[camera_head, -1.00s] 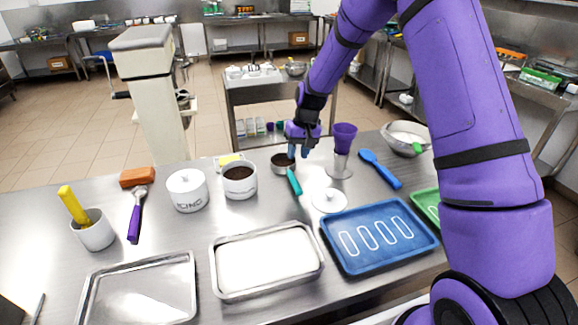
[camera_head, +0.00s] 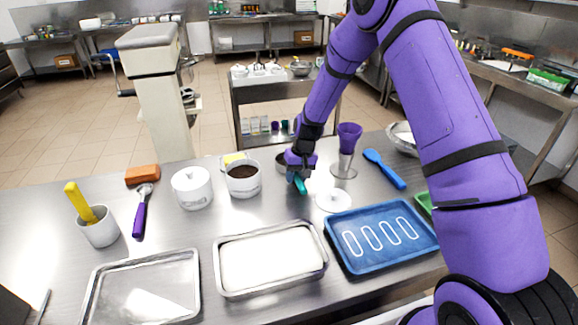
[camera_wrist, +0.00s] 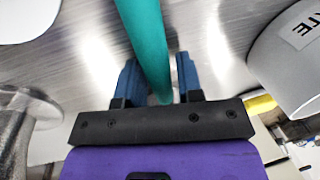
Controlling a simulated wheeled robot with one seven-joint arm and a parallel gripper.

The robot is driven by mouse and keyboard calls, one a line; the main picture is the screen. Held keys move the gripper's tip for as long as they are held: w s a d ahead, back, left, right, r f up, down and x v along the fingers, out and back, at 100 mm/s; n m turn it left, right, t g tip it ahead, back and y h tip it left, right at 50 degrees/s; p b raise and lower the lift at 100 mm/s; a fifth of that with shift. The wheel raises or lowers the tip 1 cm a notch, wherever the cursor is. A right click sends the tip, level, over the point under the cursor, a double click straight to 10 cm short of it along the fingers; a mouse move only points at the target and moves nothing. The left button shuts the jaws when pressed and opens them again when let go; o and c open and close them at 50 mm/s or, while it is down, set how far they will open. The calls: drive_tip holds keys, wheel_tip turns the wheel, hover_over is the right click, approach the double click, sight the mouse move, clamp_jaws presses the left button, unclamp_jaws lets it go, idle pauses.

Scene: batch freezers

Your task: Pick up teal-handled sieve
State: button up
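The teal-handled sieve (camera_head: 301,186) lies on the steel counter in the head view, its round bowl mostly hidden behind my gripper (camera_head: 296,175). In the wrist view its teal handle (camera_wrist: 146,45) runs down between the two blue fingers of my gripper (camera_wrist: 158,82). The fingers stand apart, one on each side of the handle, with a visible gap on both sides. The sieve's bowl is out of the wrist view.
A white pot of dark powder (camera_head: 243,179) stands to the left. A white lid (camera_head: 333,201) lies close on the right, with a purple cup on a metal stand (camera_head: 347,150) behind it. A blue spatula (camera_head: 385,169) and a blue mold tray (camera_head: 380,238) are further right.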

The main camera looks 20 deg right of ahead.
clamp_jaws()
drive_tip(key=shift+r, duration=0.1)
